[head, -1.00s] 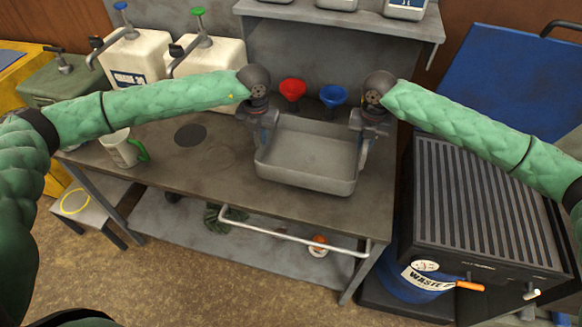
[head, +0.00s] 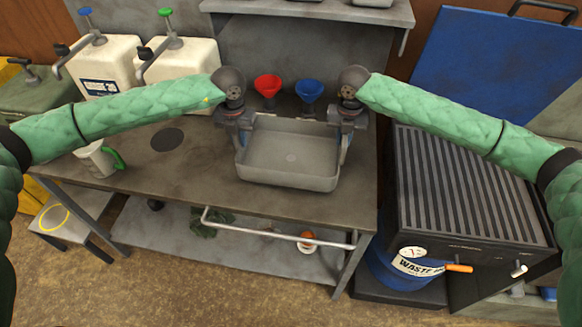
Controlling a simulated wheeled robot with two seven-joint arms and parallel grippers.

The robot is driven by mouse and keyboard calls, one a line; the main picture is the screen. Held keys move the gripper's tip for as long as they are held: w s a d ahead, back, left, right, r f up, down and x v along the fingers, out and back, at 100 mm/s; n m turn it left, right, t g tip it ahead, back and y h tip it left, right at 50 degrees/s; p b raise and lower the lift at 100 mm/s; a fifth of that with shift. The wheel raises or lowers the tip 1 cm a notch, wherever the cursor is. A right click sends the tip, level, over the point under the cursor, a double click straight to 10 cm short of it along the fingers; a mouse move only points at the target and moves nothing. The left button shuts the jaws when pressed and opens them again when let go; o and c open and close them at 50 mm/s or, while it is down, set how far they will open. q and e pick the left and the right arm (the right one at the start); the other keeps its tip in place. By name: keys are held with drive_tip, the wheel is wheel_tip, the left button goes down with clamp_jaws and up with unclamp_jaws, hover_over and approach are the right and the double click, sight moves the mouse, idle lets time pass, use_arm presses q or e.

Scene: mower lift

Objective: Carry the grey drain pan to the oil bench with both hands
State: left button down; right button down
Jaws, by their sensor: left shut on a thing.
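The grey drain pan (head: 290,155) is upright and level over the top of the steel oil bench (head: 190,180), in front of the two funnels. I cannot tell whether its bottom touches the bench. My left gripper (head: 240,138) is shut on the pan's left rim. My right gripper (head: 346,140) is at the right rim, pointing down, and looks shut on it. The fingertips are partly hidden by the gripper bodies and the rim. The pan looks empty, with a small round mark in its floor.
A red funnel (head: 267,86) and a blue funnel (head: 309,91) stand behind the pan. White pump jugs (head: 192,66) stand at back left. A measuring jug (head: 97,159) and a dark disc (head: 167,139) are on the left. A ribbed black ramp (head: 470,185) stands right, above a blue waste drum (head: 400,265).

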use_arm(q)
drive_tip(key=shift+a+f+b, duration=0.15)
drive_tip(key=shift+f+b, duration=0.2)
drive_tip(key=shift+f, duration=0.15)
use_arm(e)
drive_tip(key=shift+f, duration=0.45)
use_arm(q)
drive_tip(key=shift+f+b, duration=0.5)
drive_tip(key=shift+b, duration=0.05)
use_arm(e)
drive_tip(key=shift+f, duration=0.55)
use_arm(q)
drive_tip(key=shift+f+b, duration=0.55)
use_arm(e)
drive_tip(key=shift+f, duration=0.55)
use_arm(q)
drive_tip(key=c, duration=1.4)
unclamp_jaws()
use_arm(e)
drive_tip(key=c, duration=1.4)
unclamp_jaws()
use_arm(q)
drive_tip(key=shift+r, duration=0.1)
wheel_tip(320, 180, up, 12)
drive_tip(key=shift+f, duration=0.25)
drive_tip(key=shift+r, duration=0.15)
use_arm(e)
drive_tip(key=shift+r, duration=0.45)
wheel_tip(320, 180, up, 11)
drive_tip(key=shift+r, duration=0.1)
